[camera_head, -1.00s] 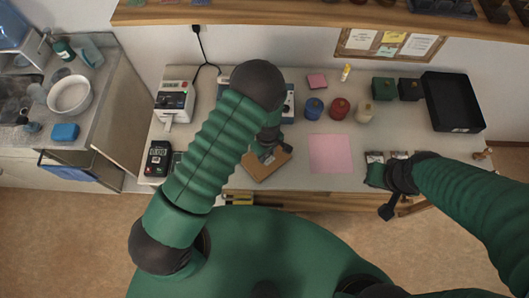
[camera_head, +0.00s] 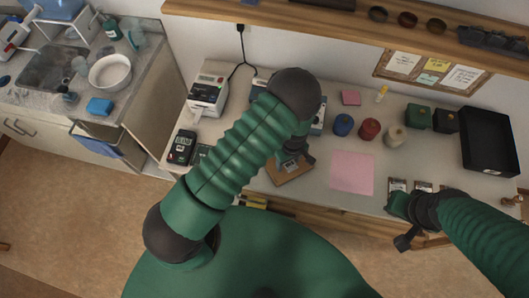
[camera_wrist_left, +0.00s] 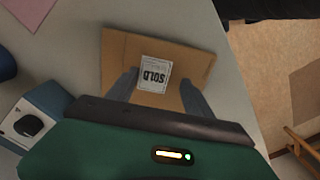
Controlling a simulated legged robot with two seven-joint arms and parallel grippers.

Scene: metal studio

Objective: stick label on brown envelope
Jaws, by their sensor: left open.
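The brown envelope (camera_head: 292,174) lies near the front edge of the table, partly covered by my left gripper. In the left wrist view, the envelope (camera_wrist_left: 118,47) has a white label reading "SOLD" (camera_wrist_left: 153,74) lying flat on its face. My left gripper (camera_head: 289,162) is low over the envelope. Its fingers stand apart on either side of the label, which neither appears to grip. My right gripper (camera_head: 405,203) is at the front right, beside small cards; its jaws are too dark and hidden to read.
A pink sheet (camera_head: 352,172) lies right of the envelope. Blue (camera_head: 343,124), red (camera_head: 369,129) and cream (camera_head: 395,136) rolls stand behind it. A label printer (camera_head: 208,95) stands at the left, and a black tray (camera_head: 488,140) is at the far right.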

